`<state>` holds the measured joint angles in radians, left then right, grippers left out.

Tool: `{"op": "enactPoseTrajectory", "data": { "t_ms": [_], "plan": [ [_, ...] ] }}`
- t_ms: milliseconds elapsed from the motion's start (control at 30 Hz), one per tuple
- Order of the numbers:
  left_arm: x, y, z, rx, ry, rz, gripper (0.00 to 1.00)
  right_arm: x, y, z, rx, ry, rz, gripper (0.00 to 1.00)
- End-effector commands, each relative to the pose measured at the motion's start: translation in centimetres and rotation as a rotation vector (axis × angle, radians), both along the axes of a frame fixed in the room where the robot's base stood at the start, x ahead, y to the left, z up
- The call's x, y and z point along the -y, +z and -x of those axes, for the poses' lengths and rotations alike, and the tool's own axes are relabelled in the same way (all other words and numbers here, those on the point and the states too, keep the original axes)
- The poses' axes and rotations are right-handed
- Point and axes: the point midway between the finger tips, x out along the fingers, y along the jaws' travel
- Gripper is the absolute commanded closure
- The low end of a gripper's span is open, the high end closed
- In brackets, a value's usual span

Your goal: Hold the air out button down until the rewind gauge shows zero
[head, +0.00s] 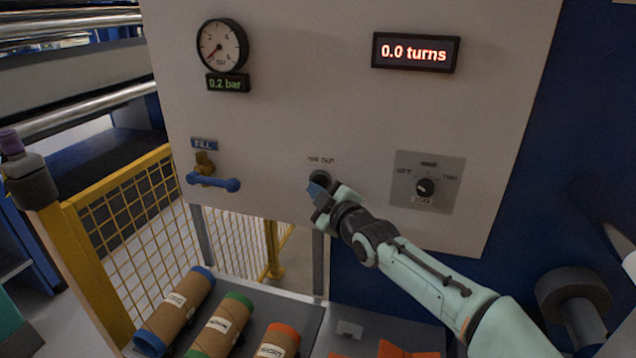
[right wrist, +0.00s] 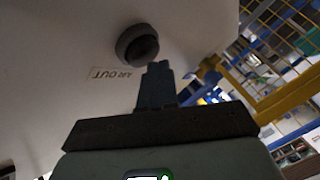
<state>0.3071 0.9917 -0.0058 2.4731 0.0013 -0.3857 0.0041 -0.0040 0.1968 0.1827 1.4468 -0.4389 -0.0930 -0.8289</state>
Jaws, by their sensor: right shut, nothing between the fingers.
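The air out button (head: 320,178) is a round black button on the pale panel, under its label. In the right wrist view it is a black ring with a dark middle (right wrist: 137,45). My right gripper (head: 317,190) is shut and empty, its tips right at the button in the head view. In the right wrist view its fingers (right wrist: 157,72) point just beside the button's lower right rim; contact or pressing cannot be told. The round gauge (head: 221,46) has a red needle pointing lower left, and its green display (head: 228,84) reads 0.2 bar. My left gripper is out of view.
A fill valve (head: 213,181) with a blue lever is left of the button, and a rotary switch (head: 425,187) is right. A display (head: 415,52) reads 0.0 turns. Several brown rolls (head: 176,309) lie below. A yellow mesh fence (head: 125,231) stands at left.

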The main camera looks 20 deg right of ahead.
Motion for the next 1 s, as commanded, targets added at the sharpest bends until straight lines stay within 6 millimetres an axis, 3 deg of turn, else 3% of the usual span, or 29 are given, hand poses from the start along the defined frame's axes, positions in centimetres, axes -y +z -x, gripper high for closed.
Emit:
{"op": "enactPoseTrajectory", "data": {
  "t_ms": [1000],
  "plan": [
    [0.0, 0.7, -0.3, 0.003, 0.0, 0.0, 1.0, 0.28, -0.14, -0.44, -0.002, -0.001, -0.001, 1.0]
  ]
}}
